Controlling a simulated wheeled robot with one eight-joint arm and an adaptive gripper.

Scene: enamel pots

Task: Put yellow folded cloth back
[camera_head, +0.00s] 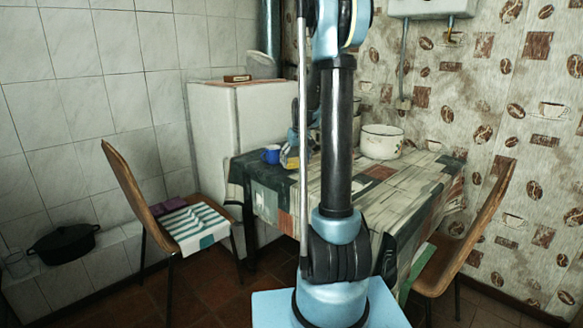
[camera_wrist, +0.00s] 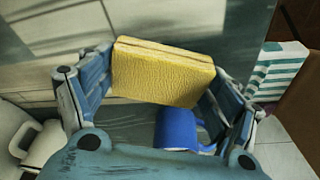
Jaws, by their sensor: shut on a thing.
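The yellow folded cloth (camera_wrist: 163,73) is a thick rectangular pad between the two fingers of my gripper (camera_wrist: 160,80) in the wrist view. The fingers press on its left and right ends. In the head view a small part of the cloth (camera_head: 289,158) shows near the table's far left corner, beside the blue mug (camera_head: 271,154). My arm hides most of my gripper there. The mug also shows in the wrist view (camera_wrist: 178,130), below the cloth and between the fingers. I cannot tell whether the cloth touches the table.
The table (camera_head: 400,188) has a patterned covering. A white enamel pot (camera_head: 381,142) stands on it at the back. A chair with a striped cloth (camera_head: 196,224) is at left, another chair (camera_head: 455,258) at right. A white cabinet (camera_head: 213,125) stands behind. A black pot (camera_head: 64,244) sits on a ledge.

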